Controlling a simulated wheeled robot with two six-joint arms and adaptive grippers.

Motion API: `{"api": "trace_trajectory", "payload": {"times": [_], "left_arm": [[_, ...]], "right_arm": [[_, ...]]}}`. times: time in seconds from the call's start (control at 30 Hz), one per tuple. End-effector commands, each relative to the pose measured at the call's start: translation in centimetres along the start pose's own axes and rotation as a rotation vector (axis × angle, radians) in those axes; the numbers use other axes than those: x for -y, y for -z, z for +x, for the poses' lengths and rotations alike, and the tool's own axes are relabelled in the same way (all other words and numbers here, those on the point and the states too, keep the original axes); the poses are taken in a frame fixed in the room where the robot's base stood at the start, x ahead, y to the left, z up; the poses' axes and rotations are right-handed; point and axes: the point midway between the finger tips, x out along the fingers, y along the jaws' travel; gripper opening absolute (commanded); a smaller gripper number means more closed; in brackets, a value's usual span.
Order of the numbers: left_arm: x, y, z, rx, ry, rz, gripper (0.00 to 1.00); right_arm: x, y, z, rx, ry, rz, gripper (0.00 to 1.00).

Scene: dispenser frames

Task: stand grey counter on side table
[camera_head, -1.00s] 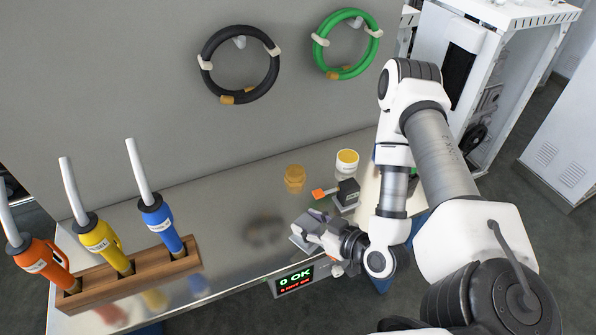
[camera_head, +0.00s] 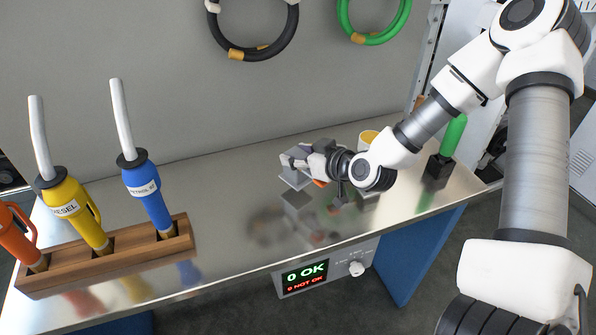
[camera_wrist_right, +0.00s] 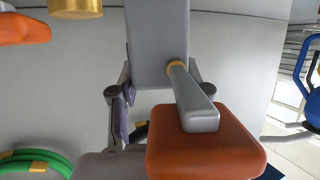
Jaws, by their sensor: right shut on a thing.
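My right gripper (camera_head: 308,162) is shut on the grey counter (camera_head: 296,179) and holds it above the shiny bench top, where its reflection shows below. In the right wrist view the counter's grey body (camera_wrist_right: 158,45) stands between the fingers, with a grey lever and an orange pad (camera_wrist_right: 205,150) close to the camera. My gripper hides part of the counter in the head view. I cannot pick out a side table apart from the metal bench (camera_head: 225,215). My left gripper is not in view.
A wooden rack (camera_head: 110,258) holds orange, yellow and blue nozzles at the left. A yellow-rimmed cup (camera_head: 369,136) stands behind my right wrist. A green-handled thing (camera_head: 454,134) stands at the bench's right end. A display (camera_head: 304,277) is at the front edge. The bench middle is clear.

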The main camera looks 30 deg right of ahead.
Motion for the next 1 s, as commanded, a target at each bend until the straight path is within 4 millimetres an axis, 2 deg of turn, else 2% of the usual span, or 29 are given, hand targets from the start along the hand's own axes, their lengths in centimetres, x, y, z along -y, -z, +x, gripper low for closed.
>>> {"api": "trace_trajectory", "payload": {"times": [0.1,0.2,0.5,0.53,0.6,1.0], "left_arm": [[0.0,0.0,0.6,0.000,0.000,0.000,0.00],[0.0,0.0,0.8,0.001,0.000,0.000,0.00],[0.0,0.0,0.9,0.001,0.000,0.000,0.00],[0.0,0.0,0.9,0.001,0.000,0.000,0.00],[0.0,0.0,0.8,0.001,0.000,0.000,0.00],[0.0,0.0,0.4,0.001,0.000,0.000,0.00]], "right_arm": [[0.0,-2.0,0.9,0.004,0.001,0.000,0.00],[0.0,-3.1,1.4,0.003,0.000,0.001,0.00],[0.0,-3.3,1.5,-0.001,0.000,0.001,0.00],[0.0,-3.3,1.5,0.000,0.000,0.001,0.54],[0.0,-3.2,1.4,0.000,0.000,0.001,0.72],[-0.1,-3.0,0.8,0.000,-0.002,0.006,0.72]]}}
